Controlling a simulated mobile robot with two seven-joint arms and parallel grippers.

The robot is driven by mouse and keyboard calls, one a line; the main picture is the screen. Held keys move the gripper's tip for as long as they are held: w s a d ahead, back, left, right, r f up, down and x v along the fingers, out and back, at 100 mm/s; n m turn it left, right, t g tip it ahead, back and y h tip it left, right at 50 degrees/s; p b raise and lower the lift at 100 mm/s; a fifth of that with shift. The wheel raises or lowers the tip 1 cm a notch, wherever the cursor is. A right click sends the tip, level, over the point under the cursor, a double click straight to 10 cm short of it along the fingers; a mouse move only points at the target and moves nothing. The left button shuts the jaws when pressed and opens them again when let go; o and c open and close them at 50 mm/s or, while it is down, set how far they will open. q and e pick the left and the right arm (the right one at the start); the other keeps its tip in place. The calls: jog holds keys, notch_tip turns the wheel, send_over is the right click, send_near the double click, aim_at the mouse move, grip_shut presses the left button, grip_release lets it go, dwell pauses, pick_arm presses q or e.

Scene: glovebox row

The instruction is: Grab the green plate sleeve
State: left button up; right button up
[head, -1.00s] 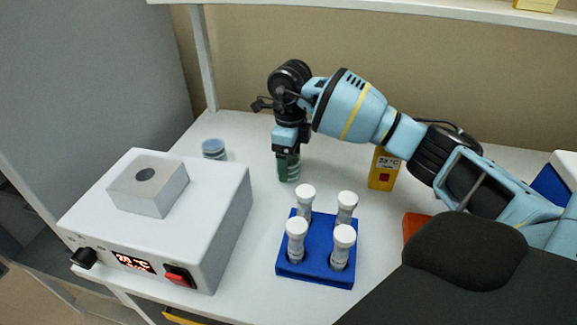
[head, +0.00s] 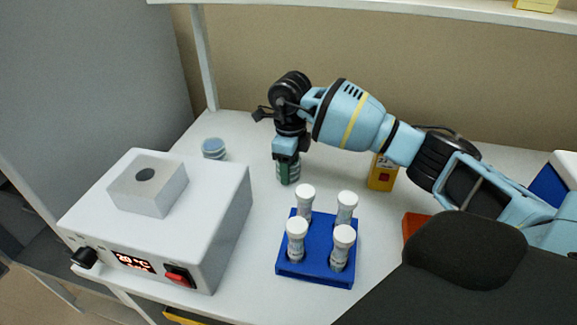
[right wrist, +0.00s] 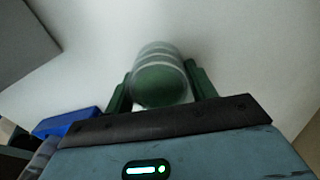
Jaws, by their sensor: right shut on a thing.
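The green plate sleeve (head: 289,172) is a short upright green cylinder with pale bands, on the white bench behind the blue tube rack. It also shows in the right wrist view (right wrist: 160,82), between the two dark green fingers. My right gripper (head: 287,159) comes down on it from above and is shut on it, with one finger on each side. The top of the sleeve is hidden by the gripper in the head view. I cannot tell whether its base touches the bench. My left gripper is not in view.
A white heater box (head: 215,215) with a metal block stands at left. A blue rack (head: 315,272) with several white-capped tubes stands in front. A blue-lidded jar (head: 213,149) is at back left. A yellow thermometer (head: 382,172) stands behind my right arm.

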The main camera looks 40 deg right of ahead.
notch_tip(320, 180, up, 10)
jog(key=shift+r, duration=0.1)
dwell(0.4)
